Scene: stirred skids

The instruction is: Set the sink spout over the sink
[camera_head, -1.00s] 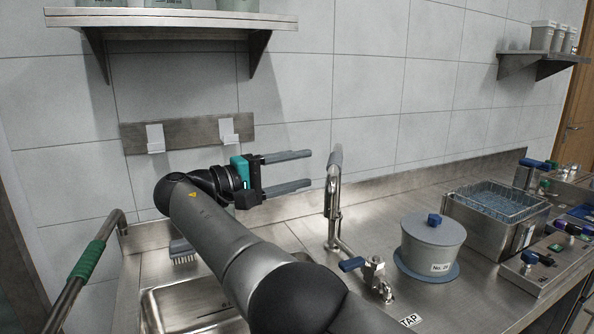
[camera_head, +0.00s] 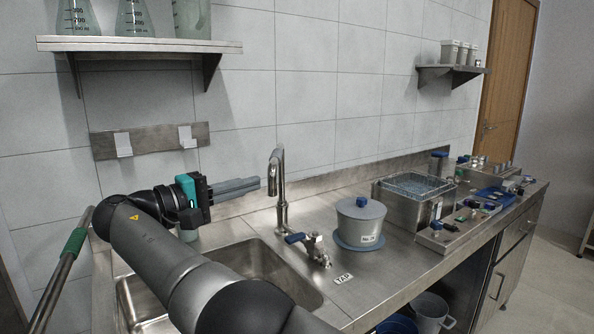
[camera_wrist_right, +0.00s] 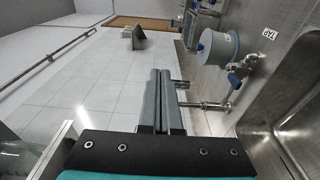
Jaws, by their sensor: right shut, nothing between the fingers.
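The sink spout (camera_head: 277,172) is a tall curved metal tube on the counter behind the sink's right part. The steel sink basin (camera_head: 262,262) is partly hidden by my right arm. My right gripper (camera_head: 259,184) is shut and empty, level with the spout's upper part and just left of it. In the right wrist view its two fingers (camera_wrist_right: 158,72) lie together, with the spout (camera_wrist_right: 205,105) right beside them. I cannot tell whether they touch it. The blue-handled tap (camera_head: 312,245) stands in front of the spout. My left gripper is not in view.
A lidded grey pot (camera_head: 360,222) stands right of the tap, with a steel bath (camera_head: 412,205) beyond it. A wall shelf (camera_head: 140,45) with flasks hangs above my right gripper. A rail with a green grip (camera_head: 74,241) is at the left.

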